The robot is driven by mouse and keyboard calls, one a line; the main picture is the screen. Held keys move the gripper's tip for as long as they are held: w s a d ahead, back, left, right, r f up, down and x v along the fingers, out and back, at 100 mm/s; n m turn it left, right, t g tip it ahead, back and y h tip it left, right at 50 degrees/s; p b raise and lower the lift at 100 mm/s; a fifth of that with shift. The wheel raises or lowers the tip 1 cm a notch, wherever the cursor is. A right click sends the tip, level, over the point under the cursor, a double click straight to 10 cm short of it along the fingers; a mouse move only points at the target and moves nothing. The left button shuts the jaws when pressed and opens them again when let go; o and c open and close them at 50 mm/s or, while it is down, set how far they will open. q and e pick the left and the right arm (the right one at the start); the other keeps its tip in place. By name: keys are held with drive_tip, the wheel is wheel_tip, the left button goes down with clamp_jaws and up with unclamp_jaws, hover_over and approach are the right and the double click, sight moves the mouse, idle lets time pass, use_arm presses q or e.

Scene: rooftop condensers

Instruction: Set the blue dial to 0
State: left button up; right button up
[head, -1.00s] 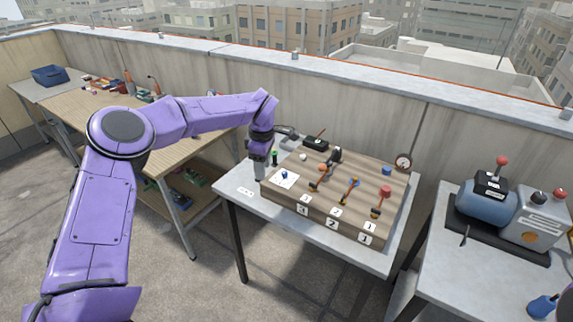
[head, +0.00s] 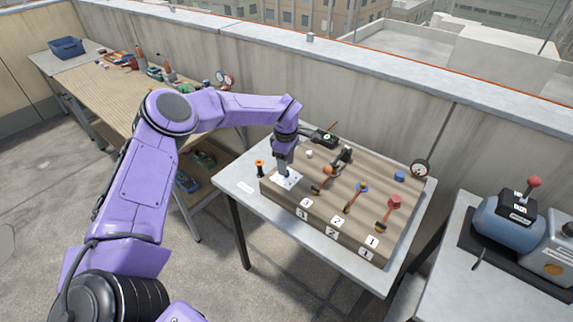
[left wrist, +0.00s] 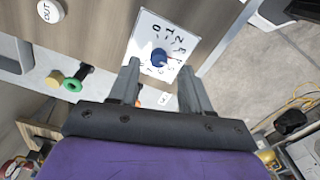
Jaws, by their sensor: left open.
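The blue dial (left wrist: 159,57) sits on a white plate (left wrist: 148,38) with printed numbers in the left wrist view; I cannot make out where its pointer stands. The plate also shows at the left end of the wooden panel in the head view (head: 291,181), where my gripper mostly covers the dial. My left gripper (left wrist: 159,65) is open, with one finger on each side of the dial as the wrist camera sees it. I cannot tell whether the fingers touch it. In the head view my left gripper (head: 282,170) points down at the plate. My right gripper is not in view.
The wooden panel (head: 335,210) stands on a grey table (head: 245,190) and carries several levers, a red knob (head: 395,201) and a blue button (head: 399,175). A table with a blue machine (head: 507,220) stands at right.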

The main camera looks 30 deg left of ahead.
use_arm(q)
wheel_tip(320, 180, down, 3)
drive_tip(key=shift+w+r, duration=0.1)
drive_tip(key=shift+w, duration=0.05)
clamp_jaws()
